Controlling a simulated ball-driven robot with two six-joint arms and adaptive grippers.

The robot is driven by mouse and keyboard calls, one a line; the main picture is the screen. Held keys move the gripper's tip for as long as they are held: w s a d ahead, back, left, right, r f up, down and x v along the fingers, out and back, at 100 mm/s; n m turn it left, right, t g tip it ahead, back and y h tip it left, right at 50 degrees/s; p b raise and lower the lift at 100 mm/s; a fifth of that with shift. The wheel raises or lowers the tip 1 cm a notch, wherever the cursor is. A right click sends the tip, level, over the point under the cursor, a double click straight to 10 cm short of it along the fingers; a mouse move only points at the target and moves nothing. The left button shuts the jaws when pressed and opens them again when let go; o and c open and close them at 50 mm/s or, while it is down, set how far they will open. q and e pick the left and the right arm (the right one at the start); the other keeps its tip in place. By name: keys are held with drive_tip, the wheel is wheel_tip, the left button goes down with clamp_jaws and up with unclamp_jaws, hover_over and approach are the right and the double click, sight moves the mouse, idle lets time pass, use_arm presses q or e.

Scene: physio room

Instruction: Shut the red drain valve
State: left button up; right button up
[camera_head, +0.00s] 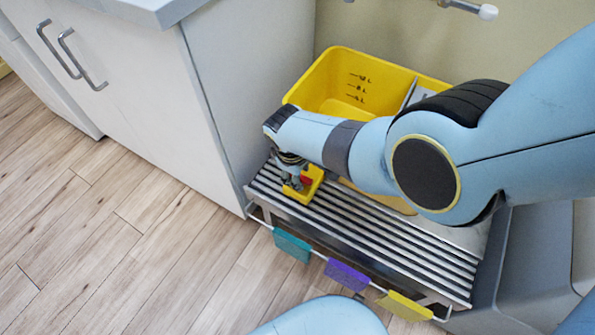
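A small red part (306,181), which looks like the drain valve, shows only in part beside a yellow bracket-like piece (311,191) at the front of the yellow bucket (330,75). My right arm comes in from the right and hides much of the bucket. My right gripper (292,184) points down at the red part and the yellow piece, at or very close to them. Its fingers are small and partly hidden, so I cannot tell whether they are open or shut, or whether they touch the valve. My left gripper is not in view.
The bucket stands on a slatted metal rack (370,240). Teal (292,245), purple (346,274) and yellow (404,306) tags hang on its front rail. A white cabinet (150,90) stands close on the left. A white-tipped pipe (487,12) is above. The wooden floor (130,240) is clear.

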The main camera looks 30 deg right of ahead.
drive_tip(key=shift+a+r, duration=0.25)
drive_tip(key=v, duration=0.6)
drive_tip(key=shift+r, duration=0.45)
drive_tip(key=shift+s, duration=0.1)
